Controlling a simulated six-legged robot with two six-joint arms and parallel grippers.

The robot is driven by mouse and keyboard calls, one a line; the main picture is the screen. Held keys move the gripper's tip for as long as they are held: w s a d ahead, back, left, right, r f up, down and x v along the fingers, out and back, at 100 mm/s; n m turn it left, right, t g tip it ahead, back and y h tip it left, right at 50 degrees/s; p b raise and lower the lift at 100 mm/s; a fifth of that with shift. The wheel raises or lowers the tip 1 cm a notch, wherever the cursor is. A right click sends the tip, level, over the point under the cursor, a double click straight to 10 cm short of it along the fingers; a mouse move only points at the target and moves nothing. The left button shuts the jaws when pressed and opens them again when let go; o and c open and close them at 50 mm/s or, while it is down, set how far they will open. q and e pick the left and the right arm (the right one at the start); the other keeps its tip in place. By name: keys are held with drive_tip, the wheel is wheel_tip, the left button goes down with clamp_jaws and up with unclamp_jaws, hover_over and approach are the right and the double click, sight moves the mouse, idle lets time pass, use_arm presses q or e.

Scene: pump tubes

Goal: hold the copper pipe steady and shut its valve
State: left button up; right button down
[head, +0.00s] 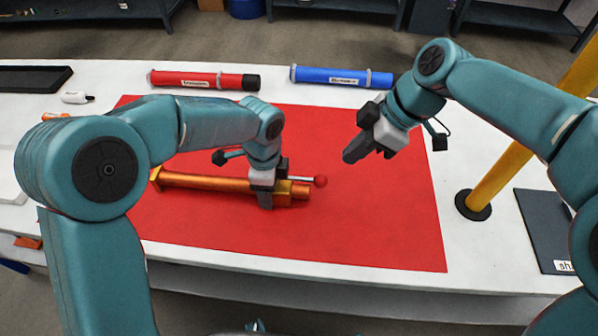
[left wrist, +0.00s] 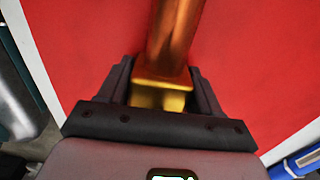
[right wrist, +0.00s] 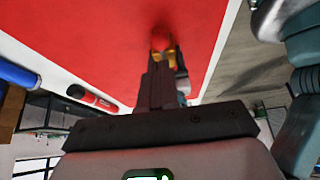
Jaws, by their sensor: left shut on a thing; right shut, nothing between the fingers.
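The copper pipe (head: 215,183) lies on the red mat (head: 370,235), left of its middle. Its valve handle (head: 308,180), a pale rod with a red ball end, points right along the pipe's right end. My left gripper (head: 266,198) is shut on the pipe near that end. In the left wrist view the pipe (left wrist: 172,45) runs between the fingers, with a gold collar there. My right gripper (head: 352,154) is shut and empty above the mat, up and to the right of the red ball. The ball also shows blurred beyond its fingertips in the right wrist view (right wrist: 161,41).
A red tube (head: 200,80) and a blue tube (head: 340,77) lie behind the mat. A yellow post (head: 510,150) stands at the right, near a dark panel (head: 548,232). A black tray (head: 30,79) is at the back left. The mat's front right is clear.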

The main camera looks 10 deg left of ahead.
wheel_tip(320, 180, up, 5)
drive_tip(key=w+d+m+g, duration=0.1)
drive_tip(key=w+d+m, duration=0.1)
drive_tip(key=m, duration=0.2)
drive_tip(key=w+d+f+m+g, duration=0.1)
drive_tip(key=w+d+f, duration=0.1)
drive_tip(key=w, duration=0.3)
drive_tip(key=shift+w+d+f+m+y, duration=0.3)
drive_tip(key=shift+w+d+f+y, duration=0.1)
drive_tip(key=shift+f, duration=0.5)
drive_tip(key=shift+a, duration=0.1)
drive_tip(key=s+a+f, duration=0.5)
drive_tip(key=a+f, duration=0.2)
drive_tip(key=f, duration=0.2)
drive_tip(key=shift+a, duration=0.25)
drive_tip(key=shift+s, duration=0.1)
